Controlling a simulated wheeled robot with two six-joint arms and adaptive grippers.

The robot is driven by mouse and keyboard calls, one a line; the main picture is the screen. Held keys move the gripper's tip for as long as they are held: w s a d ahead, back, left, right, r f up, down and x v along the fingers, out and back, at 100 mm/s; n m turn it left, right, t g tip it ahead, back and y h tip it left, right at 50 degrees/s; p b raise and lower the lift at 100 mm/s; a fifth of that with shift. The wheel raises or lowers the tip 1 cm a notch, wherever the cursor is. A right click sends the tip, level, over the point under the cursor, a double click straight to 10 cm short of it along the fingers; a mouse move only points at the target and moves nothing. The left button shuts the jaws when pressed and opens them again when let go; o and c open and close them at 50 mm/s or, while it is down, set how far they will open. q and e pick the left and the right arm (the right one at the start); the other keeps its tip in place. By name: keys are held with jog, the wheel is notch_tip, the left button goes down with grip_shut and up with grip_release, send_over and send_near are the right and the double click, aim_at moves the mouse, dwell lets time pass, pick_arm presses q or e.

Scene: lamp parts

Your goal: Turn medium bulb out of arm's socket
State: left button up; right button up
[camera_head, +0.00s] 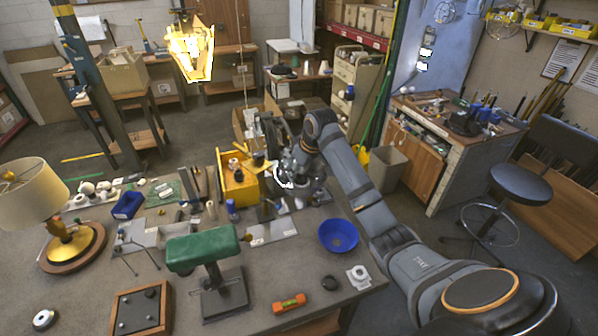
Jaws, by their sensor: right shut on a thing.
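My right arm comes in from the right and bends down over the back of the workbench (275,275). My right gripper (284,180) is there, just right of a yellow bin (238,182). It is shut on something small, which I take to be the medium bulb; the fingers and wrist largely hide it. A pale curved edge shows at the gripper. The arm's socket cannot be made out clearly behind my wrist. My left gripper is not in view.
A green-padded stand (203,248) and a blue bowl (338,236) stand on the bench. A table lamp (35,195) is at the left. An orange level (289,303) lies near the front edge. The bench's front middle has some free room.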

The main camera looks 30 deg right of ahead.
jog(key=n+y, duration=0.1)
jog(key=n, duration=0.2)
jog(key=shift+s+n+g, duration=0.1)
jog(key=shift+n+g, duration=0.2)
jog(key=n, duration=0.1)
jog(key=n+y, duration=0.1)
jog(key=shift+a+n+g, duration=0.25)
jog(key=shift+n+g, duration=0.05)
jog(key=shift+n, duration=0.1)
jog(key=shift+s, duration=0.1)
jog(key=shift+n+y, duration=0.5)
jog(key=shift+n, duration=0.2)
jog(key=n, duration=0.1)
jog(key=n+g, duration=0.1)
jog(key=n, duration=0.1)
jog(key=shift+s+a+r+n+y, duration=0.1)
jog(key=shift+a+n+y, duration=0.05)
jog(key=shift+n+y, duration=0.2)
jog(key=shift+s+n+g, duration=0.15)
jog(key=shift+n+g, duration=0.35)
jog(key=shift+n, duration=0.35)
jog(key=n+g, duration=0.1)
jog(key=n, duration=0.2)
jog(key=shift+s+y, duration=0.15)
jog(key=shift+y, duration=0.1)
jog(key=o, duration=0.9)
